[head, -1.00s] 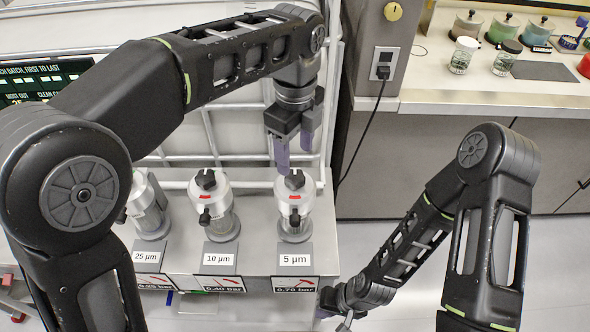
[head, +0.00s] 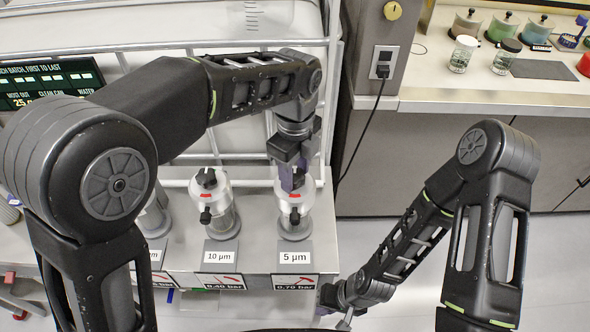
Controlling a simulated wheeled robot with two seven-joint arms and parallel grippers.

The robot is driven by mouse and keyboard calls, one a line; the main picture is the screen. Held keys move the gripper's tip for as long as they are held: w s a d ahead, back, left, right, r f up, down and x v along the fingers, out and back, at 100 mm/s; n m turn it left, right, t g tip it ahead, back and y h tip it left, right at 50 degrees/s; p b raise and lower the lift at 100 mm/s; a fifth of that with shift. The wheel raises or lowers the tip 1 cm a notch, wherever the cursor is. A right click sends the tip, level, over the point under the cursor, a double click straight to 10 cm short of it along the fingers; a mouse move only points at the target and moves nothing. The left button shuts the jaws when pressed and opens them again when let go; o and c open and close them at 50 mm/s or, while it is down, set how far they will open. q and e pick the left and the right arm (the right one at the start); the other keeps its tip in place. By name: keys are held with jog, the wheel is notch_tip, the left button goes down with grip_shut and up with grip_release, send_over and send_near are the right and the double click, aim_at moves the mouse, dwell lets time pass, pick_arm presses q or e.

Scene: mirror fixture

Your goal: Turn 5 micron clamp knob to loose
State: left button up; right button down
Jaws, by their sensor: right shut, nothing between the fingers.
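The 5 µm filter housing (head: 296,228) stands at the right end of the grey bench, behind a "5 µm" label (head: 295,257).
The 10 µm housing (head: 221,222), with black top and front knobs, stands just left. Another housing (head: 154,216) is partly hidden by my left arm. White rails (head: 235,157) run behind. A counter (head: 480,100) with jars is at the upper right.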

pick_arm(q)
grip_shut()
